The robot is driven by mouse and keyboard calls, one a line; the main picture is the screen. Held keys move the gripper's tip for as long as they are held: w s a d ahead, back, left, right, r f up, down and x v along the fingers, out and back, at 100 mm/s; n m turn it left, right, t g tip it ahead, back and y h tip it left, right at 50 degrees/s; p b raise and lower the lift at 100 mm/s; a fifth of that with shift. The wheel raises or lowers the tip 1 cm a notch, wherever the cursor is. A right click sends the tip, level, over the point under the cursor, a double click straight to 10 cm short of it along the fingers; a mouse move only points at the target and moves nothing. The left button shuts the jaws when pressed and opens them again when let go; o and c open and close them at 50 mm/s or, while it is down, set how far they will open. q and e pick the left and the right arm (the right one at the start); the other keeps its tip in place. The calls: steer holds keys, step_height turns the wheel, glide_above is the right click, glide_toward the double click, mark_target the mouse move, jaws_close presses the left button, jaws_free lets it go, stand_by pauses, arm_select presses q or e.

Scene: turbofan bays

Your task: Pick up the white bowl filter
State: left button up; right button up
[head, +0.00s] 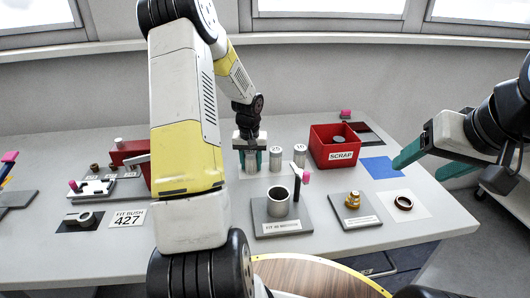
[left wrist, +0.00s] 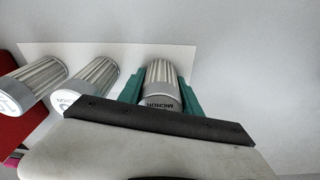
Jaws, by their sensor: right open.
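Three pale pleated filters stand in a row on a white sheet at the back of the table. One filter (left wrist: 160,88), its grey end marked "MICRON", is between the green fingers of my left gripper (head: 250,161). The fingers lie close along both its sides; whether they press on it I cannot tell. A middle filter (head: 276,159) and another filter (head: 300,156) stand to its right in the head view, both apart from the gripper. In the left wrist view the middle filter (left wrist: 85,85) has a whiter end. My right gripper (head: 431,161) is open and empty at the right.
A red SCRAP bin (head: 334,155) stands right of the filters. A blue mat (head: 381,167) is bare. My left arm hides part of the table.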

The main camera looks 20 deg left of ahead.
arm_select(q)
jaws_close()
steer(key=shift+r, duration=0.1)
step_height(320, 180, up, 10)
steer(key=shift+f, duration=0.1)
stand_by(0.6)
